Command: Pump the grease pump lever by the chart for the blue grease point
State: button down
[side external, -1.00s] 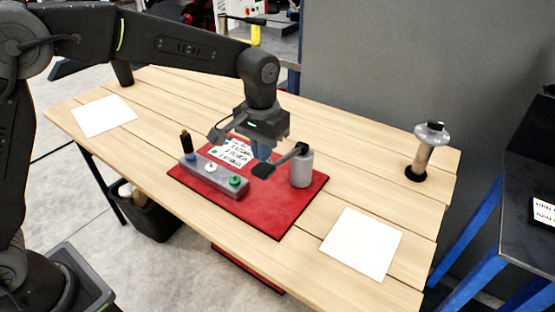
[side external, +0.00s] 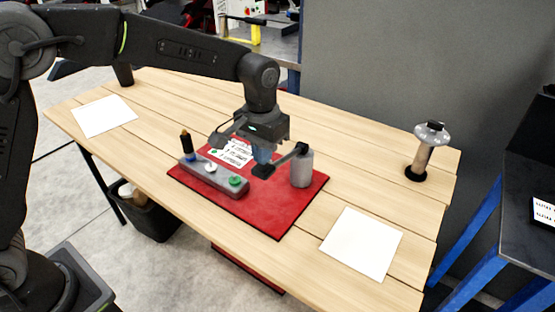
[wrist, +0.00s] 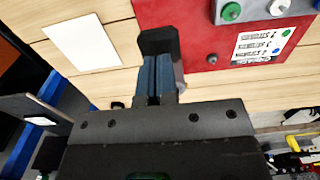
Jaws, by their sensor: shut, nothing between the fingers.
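The grease pump (side external: 301,171) is a grey cylinder on a red mat. Its black lever (side external: 264,171) sticks out to the left and slopes down to a flat pad. In the wrist view the pad (wrist: 158,41) shows just beyond my fingertips. My gripper (side external: 263,156) is shut and empty, with its blue fingers just above or at the pad; I cannot tell if they touch. A grey block (side external: 222,183) has blue, white and green points; a black and brass fitting (side external: 186,145) stands at the blue end. The chart (side external: 236,153) lies behind the block, its text too small to read; it also shows in the wrist view (wrist: 262,44).
White sheets lie at the table's left (side external: 104,116) and right front (side external: 361,243). A post with a metal flange (side external: 431,133) stands at the back right. The red mat (side external: 277,221) is bare in front of the pump.

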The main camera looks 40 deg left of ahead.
jog(key=shift+f, duration=3.7)
jog(key=shift+r, duration=7.35)
jog(key=s+a+r+t, duration=0.2)
jog(key=s+a+r, duration=0.15)
jog(key=s, duration=0.25)
jog(key=s+a+r+t, duration=0.1)
jog(key=s+a+r, duration=0.1)
jog(key=s+a, duration=0.4)
jog(key=s+a+f+t, duration=0.1)
jog(key=s+f, duration=0.1)
jog(key=s, duration=0.4)
jog(key=s+a+f+t, duration=0.1)
jog(key=s, duration=0.5)
jog(key=shift+a+f+t, duration=0.3)
jog(key=shift+a+f, duration=0.05)
